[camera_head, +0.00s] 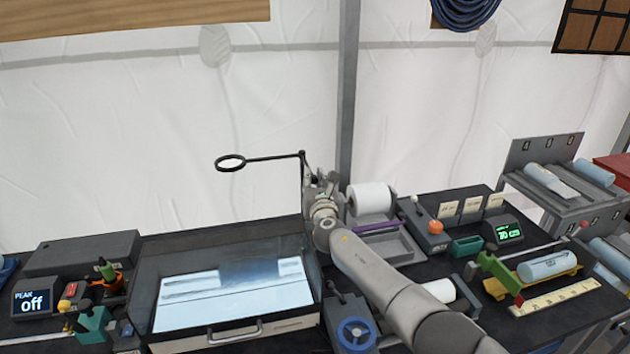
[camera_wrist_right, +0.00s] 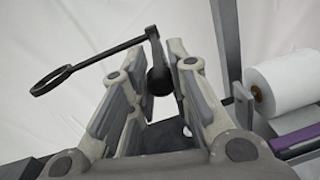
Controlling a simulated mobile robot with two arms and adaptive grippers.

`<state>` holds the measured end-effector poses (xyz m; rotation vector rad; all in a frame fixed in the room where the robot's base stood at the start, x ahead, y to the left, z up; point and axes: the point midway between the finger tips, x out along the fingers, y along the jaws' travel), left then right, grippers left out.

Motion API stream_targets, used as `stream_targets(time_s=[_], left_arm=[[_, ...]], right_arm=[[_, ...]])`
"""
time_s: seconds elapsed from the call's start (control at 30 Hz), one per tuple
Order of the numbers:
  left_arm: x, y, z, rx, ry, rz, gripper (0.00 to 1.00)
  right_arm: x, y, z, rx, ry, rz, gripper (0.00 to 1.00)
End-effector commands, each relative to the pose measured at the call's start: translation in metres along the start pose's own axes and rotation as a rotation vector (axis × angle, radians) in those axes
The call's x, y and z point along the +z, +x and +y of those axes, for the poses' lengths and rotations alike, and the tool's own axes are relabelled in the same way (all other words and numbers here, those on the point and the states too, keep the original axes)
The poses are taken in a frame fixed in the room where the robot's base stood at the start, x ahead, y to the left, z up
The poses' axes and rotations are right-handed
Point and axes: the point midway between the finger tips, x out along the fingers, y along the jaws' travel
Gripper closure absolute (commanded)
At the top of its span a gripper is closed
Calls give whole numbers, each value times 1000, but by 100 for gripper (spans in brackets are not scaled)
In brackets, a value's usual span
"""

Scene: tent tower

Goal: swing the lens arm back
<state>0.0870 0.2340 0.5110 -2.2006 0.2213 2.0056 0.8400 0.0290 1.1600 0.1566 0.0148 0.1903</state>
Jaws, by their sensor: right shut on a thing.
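The lens arm (camera_head: 265,159) is a thin black bar with a round ring lens (camera_head: 231,163) at its left end. It stands above the back of the glass-topped light box, pointing left from a short upright at its right end. My right gripper (camera_head: 318,180) is at that upright. In the right wrist view, the fingers (camera_wrist_right: 157,78) are closed around a dark round knob (camera_wrist_right: 160,82) below the arm's pivot end. The ring (camera_wrist_right: 51,80) points to the upper left there. My left gripper is out of view.
The light box (camera_head: 225,328) with its handle fills the bench below the lens. A paper roll (camera_head: 371,198) and a grey tray (camera_head: 385,243) stand right of my gripper. A grey tent pole (camera_head: 347,90) rises behind. The air left of the ring is free.

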Motion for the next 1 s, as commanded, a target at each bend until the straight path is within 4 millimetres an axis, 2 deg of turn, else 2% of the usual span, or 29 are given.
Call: stream_targets(time_s=[0.03,0.07,0.23,0.67,1.0], left_arm=[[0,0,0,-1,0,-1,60],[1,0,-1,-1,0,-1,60],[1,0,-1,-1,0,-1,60],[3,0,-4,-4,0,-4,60],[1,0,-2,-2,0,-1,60]], right_arm=[[1,0,2,4,0,-1,100],[1,0,2,4,0,-1,80],[1,0,2,4,0,-1,58],[-1,-2,2,4,1,0,58],[-1,-24,2,4,5,-1,58]])
